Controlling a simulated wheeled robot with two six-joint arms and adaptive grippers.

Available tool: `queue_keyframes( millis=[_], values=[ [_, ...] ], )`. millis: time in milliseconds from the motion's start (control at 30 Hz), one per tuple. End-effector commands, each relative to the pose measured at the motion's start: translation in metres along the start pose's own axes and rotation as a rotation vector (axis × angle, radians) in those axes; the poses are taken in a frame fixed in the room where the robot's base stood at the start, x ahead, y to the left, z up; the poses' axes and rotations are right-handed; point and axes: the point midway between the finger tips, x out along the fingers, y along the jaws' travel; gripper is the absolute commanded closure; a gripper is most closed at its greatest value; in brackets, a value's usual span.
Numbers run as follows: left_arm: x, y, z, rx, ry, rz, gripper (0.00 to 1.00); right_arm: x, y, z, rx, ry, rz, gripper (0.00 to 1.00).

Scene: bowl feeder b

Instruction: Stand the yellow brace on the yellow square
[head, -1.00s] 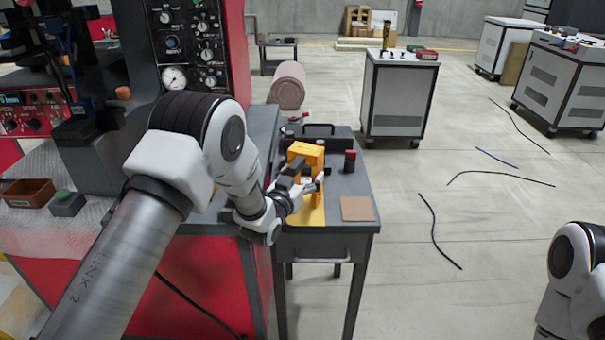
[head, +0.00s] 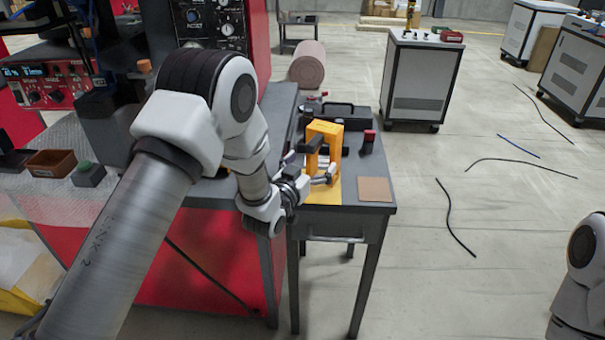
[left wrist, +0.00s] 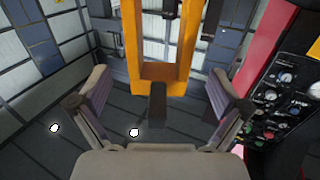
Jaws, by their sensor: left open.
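The yellow brace (head: 337,150) stands upright on the small table, on the yellow square (head: 318,197), which shows in front of and beside its foot. The exact fit of the foot on the square is partly hidden by my left gripper (head: 320,164). That gripper is open at the near side of the brace, its fingers spread. In the left wrist view the gripper (left wrist: 159,100) has its two fingers wide apart, with the brace (left wrist: 163,72) ahead between them and a dark block in front of its crossbar. My right gripper is out of view.
A brown square (head: 375,189) lies on the table to the right of the brace. A red-topped dark cylinder (head: 368,141) and a black case (head: 340,112) stand behind. The red machine with its gauge panel (head: 212,20) rises to the left. The floor to the right has loose cables.

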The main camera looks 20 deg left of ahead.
Motion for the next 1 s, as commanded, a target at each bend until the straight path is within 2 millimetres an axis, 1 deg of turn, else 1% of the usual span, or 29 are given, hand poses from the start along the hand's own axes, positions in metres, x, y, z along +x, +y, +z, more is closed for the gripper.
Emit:
queue_keyframes(
  millis=[33, 100, 233, 333, 500, 567, 633, 667, 733, 767, 800, 867, 900, 967, 1000],
  values=[
    [-0.014, 0.0, 0.001, -0.001, -0.003, -0.001, 0.0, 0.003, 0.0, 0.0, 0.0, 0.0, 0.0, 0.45],
    [-0.032, -0.001, 0.002, -0.002, -0.003, -0.002, 0.0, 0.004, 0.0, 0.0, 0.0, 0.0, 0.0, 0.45],
    [-0.057, 0.0, 0.001, -0.001, -0.002, 0.0, 0.0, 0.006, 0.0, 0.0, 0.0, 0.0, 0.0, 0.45],
    [-0.067, 0.0, 0.001, -0.001, -0.001, 0.0, 0.0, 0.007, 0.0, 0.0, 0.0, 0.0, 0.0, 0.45],
    [-0.07, 0.0, 0.0, -0.001, 0.0, 0.0, 0.0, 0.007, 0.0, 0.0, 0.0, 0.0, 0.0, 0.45],
    [-0.072, 0.0, 0.006, -0.002, -0.019, -0.002, 0.0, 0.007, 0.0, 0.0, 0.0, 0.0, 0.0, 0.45],
    [-0.079, 0.0, 0.03, -0.008, -0.093, -0.008, 0.0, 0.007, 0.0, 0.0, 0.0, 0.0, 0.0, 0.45],
    [-0.086, -0.001, 0.047, -0.013, -0.147, -0.013, 0.0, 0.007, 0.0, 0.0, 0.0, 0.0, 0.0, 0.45],
    [-0.112, 0.0, 0.1, -0.028, -0.325, -0.028, 0.0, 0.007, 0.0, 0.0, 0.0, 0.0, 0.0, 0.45],
    [-0.128, 0.0, 0.127, -0.036, -0.42, -0.035, 0.0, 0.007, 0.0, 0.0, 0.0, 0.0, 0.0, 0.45],
    [-0.156, 0.001, 0.164, -0.048, -0.559, -0.048, 0.0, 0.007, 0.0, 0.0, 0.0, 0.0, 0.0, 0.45],
    [-0.207, 0.004, 0.215, -0.067, -0.778, -0.065, 0.0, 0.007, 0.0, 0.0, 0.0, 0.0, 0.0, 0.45],
    [-0.245, 0.006, 0.244, -0.08, -0.922, -0.077, 0.0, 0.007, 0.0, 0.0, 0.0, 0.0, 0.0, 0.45],
    [-0.302, 0.011, 0.276, -0.099, -1.124, -0.093, 0.0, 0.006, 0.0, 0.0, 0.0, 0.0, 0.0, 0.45],
    [-0.338, 0.014, 0.29, -0.11, -1.243, -0.102, 0.0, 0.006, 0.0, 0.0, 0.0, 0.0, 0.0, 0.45]
  ],
)
